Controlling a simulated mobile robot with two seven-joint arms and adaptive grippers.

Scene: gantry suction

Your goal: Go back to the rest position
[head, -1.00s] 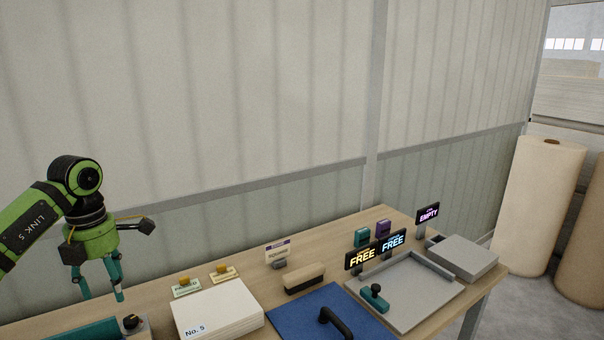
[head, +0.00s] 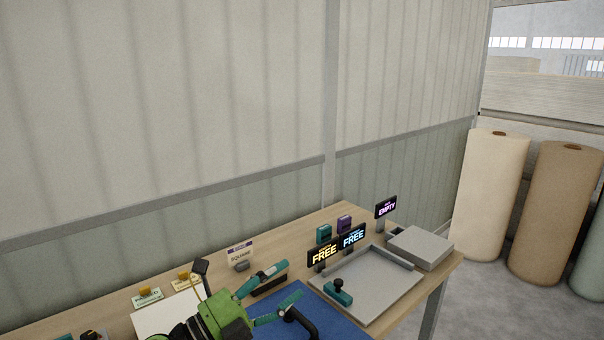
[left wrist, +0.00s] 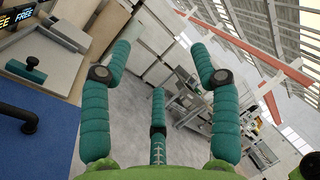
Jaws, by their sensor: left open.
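My left gripper (head: 292,280) has teal fingers on a green body. It is open and empty, spread over the table near the blue mat (head: 325,318) and pointing to the right in the head view. In the left wrist view its fingers (left wrist: 160,62) stand apart with nothing between them. My right gripper is in neither view.
The wooden table (head: 210,266) runs along a panelled wall. A black handle (head: 301,322) rises from the mat. Large rolls (head: 490,195) stand beyond.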

